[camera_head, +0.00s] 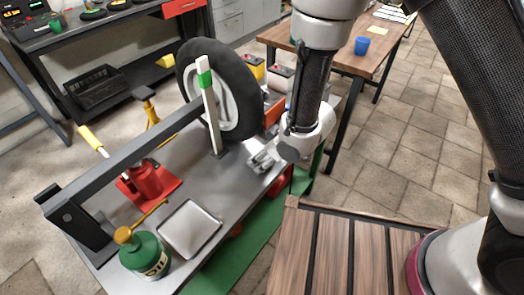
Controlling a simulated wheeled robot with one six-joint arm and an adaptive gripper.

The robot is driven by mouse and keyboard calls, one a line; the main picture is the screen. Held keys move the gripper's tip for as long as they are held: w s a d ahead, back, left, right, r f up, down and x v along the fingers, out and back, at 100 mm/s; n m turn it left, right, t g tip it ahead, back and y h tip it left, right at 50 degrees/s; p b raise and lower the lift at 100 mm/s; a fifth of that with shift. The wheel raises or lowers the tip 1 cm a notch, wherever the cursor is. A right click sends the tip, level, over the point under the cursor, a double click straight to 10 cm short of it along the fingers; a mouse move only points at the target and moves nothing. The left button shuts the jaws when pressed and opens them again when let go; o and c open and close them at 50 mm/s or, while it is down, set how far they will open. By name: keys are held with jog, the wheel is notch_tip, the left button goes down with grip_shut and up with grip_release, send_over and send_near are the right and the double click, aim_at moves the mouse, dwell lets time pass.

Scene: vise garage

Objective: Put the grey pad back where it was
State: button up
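A flat, light grey square with a thin rim (190,229), which looks like the grey pad or a shallow tray, lies on the front of the grey metal bench top (112,225). My gripper (259,160) is low over the right edge of the bench, near the base of the wheel and to the upper right of the square. Its fingers are small and partly blend with the bench, so I cannot tell whether they are open or hold anything.
A green oil can (146,257) stands beside the square. A red jack (146,180), a dark bar (130,157), a white post with a green band (209,105) and a tyre (236,85) crowd the bench. A wooden table (342,58) stands behind.

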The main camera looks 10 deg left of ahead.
jog(key=shift+w+a+f, duration=0.1)
jog(key=shift+f, duration=0.05)
jog(key=shift+f, duration=0.15)
jog(key=o, duration=1)
